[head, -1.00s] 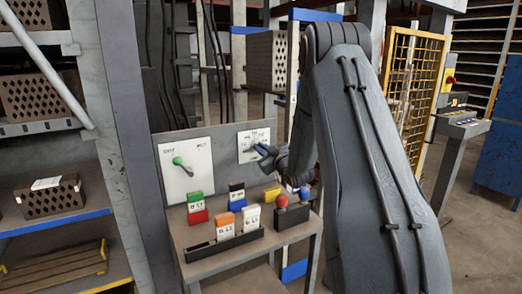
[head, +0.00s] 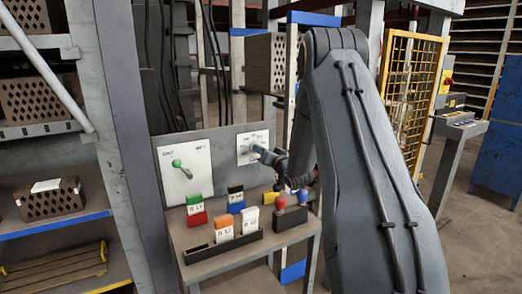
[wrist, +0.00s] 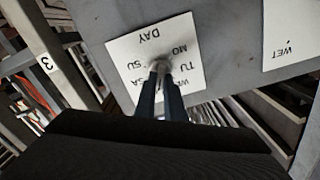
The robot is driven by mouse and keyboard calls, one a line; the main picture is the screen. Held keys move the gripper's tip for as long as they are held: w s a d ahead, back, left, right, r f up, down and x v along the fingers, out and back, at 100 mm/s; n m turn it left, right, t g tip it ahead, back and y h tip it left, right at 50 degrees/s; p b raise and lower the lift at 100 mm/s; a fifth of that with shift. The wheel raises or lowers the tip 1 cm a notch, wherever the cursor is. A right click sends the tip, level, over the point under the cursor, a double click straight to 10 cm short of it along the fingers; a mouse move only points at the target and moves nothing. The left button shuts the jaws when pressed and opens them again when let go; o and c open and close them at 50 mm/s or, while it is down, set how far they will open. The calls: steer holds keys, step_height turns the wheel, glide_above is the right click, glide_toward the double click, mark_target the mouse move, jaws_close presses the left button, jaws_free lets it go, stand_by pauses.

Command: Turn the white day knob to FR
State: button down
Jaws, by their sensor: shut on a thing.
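The white DAY plate (wrist: 140,50) is on the grey upright panel, and its lettering is upside down in the wrist view. MO, TU, SU and SA can be read, and WE is partly covered. In the head view the plate (head: 245,140) is at the panel's right end. The white day knob (wrist: 160,65) is at the plate's middle, mostly hidden by my fingers; I cannot tell which day it points to. My gripper (wrist: 160,76) is shut on the knob, with its two dark blue fingers close together. In the head view the gripper (head: 259,151) reaches the plate from the right.
A DRY/WET plate (head: 200,168) with a green-tipped lever (head: 178,164) is to the left. On the bench below are a black tray (head: 222,250) with orange and white labelled blocks, other coloured blocks, and a dark box (head: 290,218) with a red ball (head: 281,202).

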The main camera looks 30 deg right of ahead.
steer(key=shift+f+m, duration=0.15)
steer(key=shift+m, duration=1.05)
steer(key=c, duration=1.8)
jaws_free()
steer(key=shift+c, duration=0.2)
step_height(320, 180, up, 10)
steer(key=shift+r+b, duration=0.1)
steer(key=shift+b, duration=0.65)
